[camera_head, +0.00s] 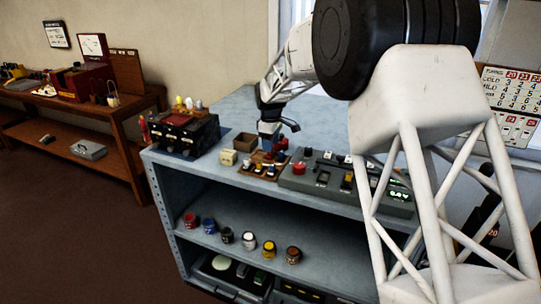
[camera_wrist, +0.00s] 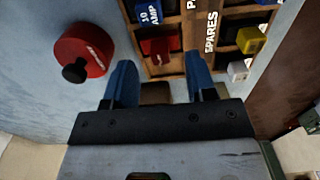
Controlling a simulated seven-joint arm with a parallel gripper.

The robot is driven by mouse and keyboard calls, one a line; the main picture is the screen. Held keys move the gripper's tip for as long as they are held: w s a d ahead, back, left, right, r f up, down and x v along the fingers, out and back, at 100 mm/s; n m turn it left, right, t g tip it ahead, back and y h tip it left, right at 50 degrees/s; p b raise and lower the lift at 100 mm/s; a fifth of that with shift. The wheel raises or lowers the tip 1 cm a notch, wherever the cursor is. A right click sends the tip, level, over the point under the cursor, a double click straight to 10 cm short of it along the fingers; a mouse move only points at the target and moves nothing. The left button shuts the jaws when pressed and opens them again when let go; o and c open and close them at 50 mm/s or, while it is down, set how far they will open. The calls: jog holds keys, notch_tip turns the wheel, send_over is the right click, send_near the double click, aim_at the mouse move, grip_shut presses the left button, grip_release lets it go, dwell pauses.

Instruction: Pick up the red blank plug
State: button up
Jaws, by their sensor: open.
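A red block-shaped plug (camera_wrist: 160,46), which appears to be the red blank plug, sits in a compartment of the wooden tray (camera_wrist: 178,66). The tray also shows in the head view (camera_head: 247,171) under my gripper. My gripper (camera_wrist: 161,84) has its two blue fingers apart, with nothing held between them. In the wrist view the red plug lies just beyond the gap between the fingertips. I cannot tell if either finger touches the tray. In the head view my gripper (camera_head: 268,138) points down over the tray and hides part of it.
A round red object with a black knob (camera_wrist: 84,50) is close beside the left finger. A yellow piece (camera_wrist: 250,40) and a white piece (camera_wrist: 237,70) are at the tray's right. A control panel (camera_head: 325,181), cream block (camera_head: 228,157) and open brown box (camera_head: 245,142) stand near the tray.

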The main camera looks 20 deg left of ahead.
jog(key=shift+f, duration=1.6)
jog(key=shift+c, duration=0.3)
grip_shut()
jog(key=shift+r, duration=5.05)
jog(key=s+d, duration=0.4)
jog(key=d, duration=0.7)
jog(key=s+d, duration=0.5)
jog(key=d, duration=0.6)
jog(key=shift+r, duration=0.2)
jog(key=shift+d, duration=0.1)
